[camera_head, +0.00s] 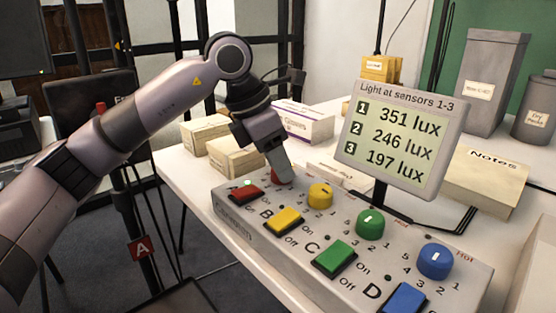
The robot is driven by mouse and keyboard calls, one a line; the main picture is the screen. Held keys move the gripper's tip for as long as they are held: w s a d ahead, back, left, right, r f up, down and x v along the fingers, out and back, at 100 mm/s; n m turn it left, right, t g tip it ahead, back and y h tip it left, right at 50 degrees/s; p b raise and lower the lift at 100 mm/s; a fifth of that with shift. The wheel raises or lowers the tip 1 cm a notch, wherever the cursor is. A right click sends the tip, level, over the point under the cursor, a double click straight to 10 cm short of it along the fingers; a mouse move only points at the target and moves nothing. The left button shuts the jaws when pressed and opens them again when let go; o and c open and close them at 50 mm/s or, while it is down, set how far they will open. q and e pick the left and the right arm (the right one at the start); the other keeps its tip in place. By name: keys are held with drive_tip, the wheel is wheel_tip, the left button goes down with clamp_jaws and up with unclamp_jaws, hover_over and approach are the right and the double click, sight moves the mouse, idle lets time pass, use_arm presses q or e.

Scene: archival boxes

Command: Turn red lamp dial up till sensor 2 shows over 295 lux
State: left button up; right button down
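The red dial (282,176) sits at the back left of the grey control panel (250,226), mostly hidden behind my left gripper. My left gripper (281,171) points down at the dial, with its fingertips at it; the far finger is hidden, so I cannot tell whether it grips the dial. The red switch (241,195) is in front of it, with a small green light lit beside it. The display (401,138) reads 351 lux for sensor 1, 246 lux for sensor 2 and 197 lux for sensor 3. My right gripper is not in view.
Yellow (320,195), green (370,223) and blue (435,261) dials continue along the panel, with matching switches in front. Small cartons (236,158) and a white box (303,122) stand behind my gripper. A Notes box (489,180) is at the right.

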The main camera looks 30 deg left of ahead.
use_arm(q)
drive_tip(key=shift+r, duration=0.1)
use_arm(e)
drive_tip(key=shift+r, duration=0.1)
use_arm(q)
drive_tip(key=shift+r+m+g+p, duration=0.1)
drive_tip(key=shift+m+g+p, duration=0.2)
drive_tip(key=shift+m+p, duration=0.5)
drive_tip(key=shift+h+p, duration=0.3)
drive_tip(key=shift+p, duration=0.1)
drive_tip(key=m+p, duration=0.2)
drive_tip(key=shift+w+m+g+h, duration=0.1)
drive_tip(key=shift+m+g+h, duration=0.2)
drive_tip(key=shift+m+g, duration=0.1)
drive_tip(key=shift+w+a+m+g+p, duration=0.1)
drive_tip(key=shift+m+g+p, duration=0.4)
drive_tip(key=shift+m+p, duration=0.75)
drive_tip(key=shift+m, duration=0.35)
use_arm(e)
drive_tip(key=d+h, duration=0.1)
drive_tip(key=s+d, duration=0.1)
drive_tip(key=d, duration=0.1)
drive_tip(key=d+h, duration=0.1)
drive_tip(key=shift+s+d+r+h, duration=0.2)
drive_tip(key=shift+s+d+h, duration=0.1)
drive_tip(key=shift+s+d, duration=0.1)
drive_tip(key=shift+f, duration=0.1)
